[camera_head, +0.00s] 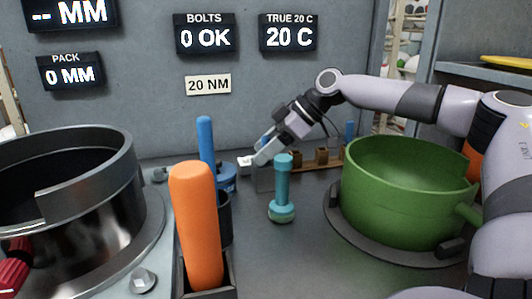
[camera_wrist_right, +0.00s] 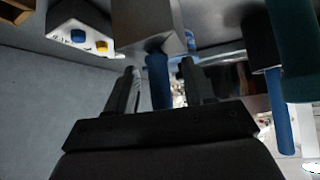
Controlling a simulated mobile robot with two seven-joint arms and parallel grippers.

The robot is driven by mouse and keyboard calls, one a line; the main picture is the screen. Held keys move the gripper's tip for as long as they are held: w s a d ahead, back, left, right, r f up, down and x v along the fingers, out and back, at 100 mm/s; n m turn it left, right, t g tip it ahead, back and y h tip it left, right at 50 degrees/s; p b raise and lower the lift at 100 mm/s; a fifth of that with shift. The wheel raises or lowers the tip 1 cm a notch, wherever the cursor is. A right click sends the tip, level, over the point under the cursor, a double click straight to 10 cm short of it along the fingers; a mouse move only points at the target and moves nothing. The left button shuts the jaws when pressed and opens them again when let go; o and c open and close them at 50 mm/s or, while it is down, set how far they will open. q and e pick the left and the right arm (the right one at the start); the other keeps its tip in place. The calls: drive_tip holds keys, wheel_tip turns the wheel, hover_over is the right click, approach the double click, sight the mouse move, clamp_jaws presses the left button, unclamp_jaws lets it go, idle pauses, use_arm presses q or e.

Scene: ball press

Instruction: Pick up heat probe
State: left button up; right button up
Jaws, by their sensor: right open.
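My right gripper (camera_head: 250,163) reaches in from the right above the bench and points left. Its two fingers also show apart in the wrist view (camera_wrist_right: 160,90). A blue rod (camera_wrist_right: 158,80) shows in line with the gap between them; I cannot tell if it lies between them or beyond. In the head view an upright blue handle (camera_head: 205,140) stands left of the gripper, and a teal tool (camera_head: 283,190) stands upright in front of it. No label shows which one is the heat probe. My left gripper is not in view.
A dark metal pot (camera_head: 95,215) stands at the left and a green pot (camera_head: 405,190) at the right. A thick orange handle (camera_head: 195,225) rises from a dark holder in front. A low brown rack (camera_head: 321,157) is near the back wall. Bare bench lies around the teal tool.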

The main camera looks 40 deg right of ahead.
clamp_jaws()
drive_tip(key=shift+r, duration=0.1)
wheel_tip(320, 180, up, 10)
drive_tip(key=shift+p, duration=0.8)
